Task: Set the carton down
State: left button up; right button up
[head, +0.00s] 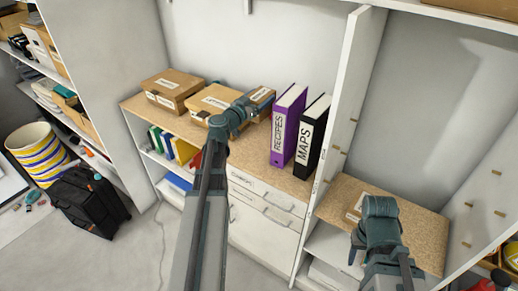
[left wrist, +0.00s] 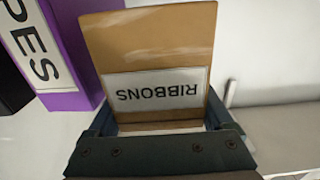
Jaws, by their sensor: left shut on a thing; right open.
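The carton, a small brown box with a white label, shows in the head view (head: 262,96) at the right end of the carton row on the wooden shelf top (head: 243,154). In the left wrist view the carton (left wrist: 150,40) fills the middle, its label reading RIBBONS upside down. My left gripper (head: 258,107) is shut on it, with a finger along each side in the left wrist view (left wrist: 160,118). I cannot tell whether the carton's underside touches the shelf top. My right gripper (head: 358,245) is open and over the lower right shelf; its fingers are mostly hidden.
Two other labelled cartons, a middle one (head: 213,101) and a left one (head: 172,88), stand left of the held carton. A purple RECIPES binder (head: 285,128) and a black MAPS binder (head: 311,134) stand to its right. A white upright panel (head: 347,95) lies beyond them.

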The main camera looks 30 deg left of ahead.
pick_arm(q)
notch_tip(320, 180, down, 16)
jog(key=b, duration=1.5)
jog(key=shift+f, duration=0.2)
notch_tip(320, 180, down, 4)
jog(key=b, duration=0.4)
jog(key=shift+f, duration=0.2)
jog(key=shift+r, duration=0.15)
jog(key=o, duration=1)
jog(key=shift+f+b, duration=0.2)
jog(key=shift+b, duration=0.1)
jog(key=shift+o, duration=1.1)
